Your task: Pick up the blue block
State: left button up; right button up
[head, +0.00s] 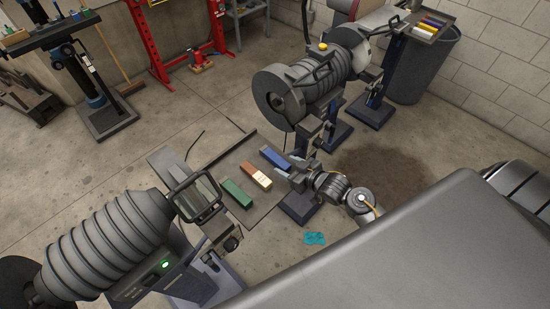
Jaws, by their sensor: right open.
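The blue block (275,158) lies at the right end of a row of blocks on a dark flat plate (248,212). My right gripper (296,170) is open, just to the right of the blue block. Its fingers point left towards the block's near end. I see nothing between the fingers, and I cannot tell whether a finger touches the block. My left gripper is not in view.
Ridged grey machines stand at the left (110,238) and behind (320,75). A teal piece (314,238) lies on the floor.

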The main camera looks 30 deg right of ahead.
aim_at(278, 160)
jog(key=shift+w+a+f, duration=0.1)
jog(key=shift+w, duration=0.3)
jog(key=p+x, duration=0.1)
jog(key=x, duration=0.3)
jog(key=shift+w+p, duration=0.25)
jog(key=shift+p, duration=0.1)
jog(key=shift+w+f, duration=0.1)
jog(key=shift+w, duration=0.2)
jog(key=shift+s, duration=0.1)
jog(key=c, duration=1)
jog(key=shift+c, duration=0.3)
